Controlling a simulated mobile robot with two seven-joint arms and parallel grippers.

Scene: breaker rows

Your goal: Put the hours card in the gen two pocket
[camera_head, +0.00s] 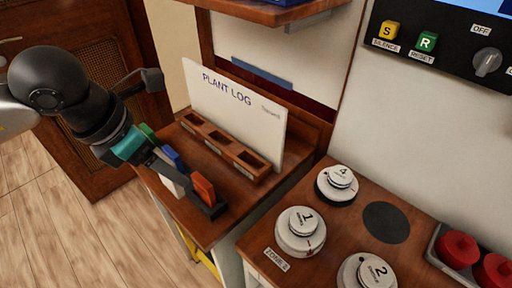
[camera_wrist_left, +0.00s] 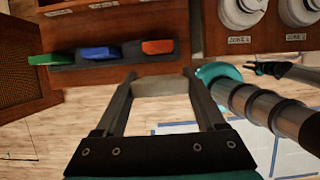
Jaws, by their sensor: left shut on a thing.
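My left gripper (camera_head: 166,174) is over the front left of the wooden desk and shut on a plain pale card, the hours card (camera_head: 174,183). In the left wrist view the card (camera_wrist_left: 162,88) sits between the fingertips of the left gripper (camera_wrist_left: 160,82); no lettering on it can be read. The wooden pocket block (camera_head: 222,142) has three dark openings in a row with small labels too small to read, so I cannot tell which is gen two. The card is apart from the block.
A dark rack holds green (camera_head: 147,131), blue (camera_head: 172,157) and orange (camera_head: 204,188) cards close to the gripper. A white PLANT LOG board (camera_head: 240,108) stands behind the pockets. Round white detectors (camera_head: 300,232) are at right. My other arm (camera_wrist_left: 265,105) shows in the left wrist view.

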